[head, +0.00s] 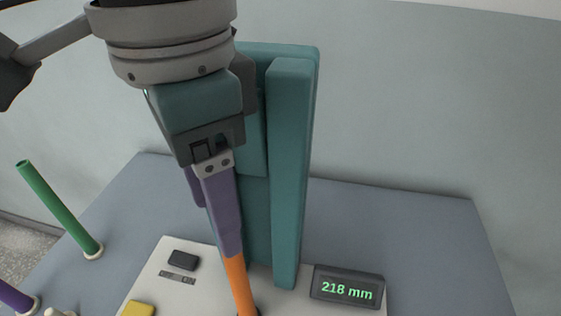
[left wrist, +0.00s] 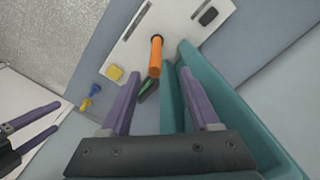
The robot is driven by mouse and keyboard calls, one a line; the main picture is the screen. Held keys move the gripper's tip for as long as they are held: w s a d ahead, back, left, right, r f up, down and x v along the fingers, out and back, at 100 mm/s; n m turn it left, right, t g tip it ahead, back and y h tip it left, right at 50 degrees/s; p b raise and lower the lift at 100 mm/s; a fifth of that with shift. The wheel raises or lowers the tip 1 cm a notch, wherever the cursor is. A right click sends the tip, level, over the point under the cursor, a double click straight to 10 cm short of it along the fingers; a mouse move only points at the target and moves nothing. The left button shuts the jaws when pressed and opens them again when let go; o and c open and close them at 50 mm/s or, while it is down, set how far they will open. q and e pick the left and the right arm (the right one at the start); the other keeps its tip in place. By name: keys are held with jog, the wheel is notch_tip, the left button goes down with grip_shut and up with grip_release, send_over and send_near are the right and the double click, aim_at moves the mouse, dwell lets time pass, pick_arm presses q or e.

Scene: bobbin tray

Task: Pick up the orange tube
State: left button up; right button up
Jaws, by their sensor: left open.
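The orange tube (head: 240,285) stands upright below my left gripper (head: 218,230) in the head view. In the left wrist view the tube (left wrist: 155,60) rises from a dark socket on a white board. My left gripper (left wrist: 162,72) is open and empty, with its purple fingers spread. The tube shows between the finger lines, beyond the tips. In the head view the near finger overlaps the tube's upper part, so its top is hidden there. My right gripper (left wrist: 58,117) shows at the left edge of the left wrist view, its two purple fingers apart with nothing between them.
A teal upright (head: 290,180) stands close to the right of the gripper. A display (head: 347,288) reads 218 mm. A green tube (head: 60,210) stands on a peg at left, with a purple tube (head: 14,297) below it. A yellow block (head: 138,309) lies on the board (head: 207,262).

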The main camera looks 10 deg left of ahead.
aim_at(235, 261)
pick_arm(q)
jog(key=f, duration=0.6)
jog(key=d+f, duration=0.1)
jog(key=f, duration=0.2)
jog(key=shift+s, duration=0.2)
jog(key=shift+r, duration=0.1)
grip_shut()
dwell(1.0)
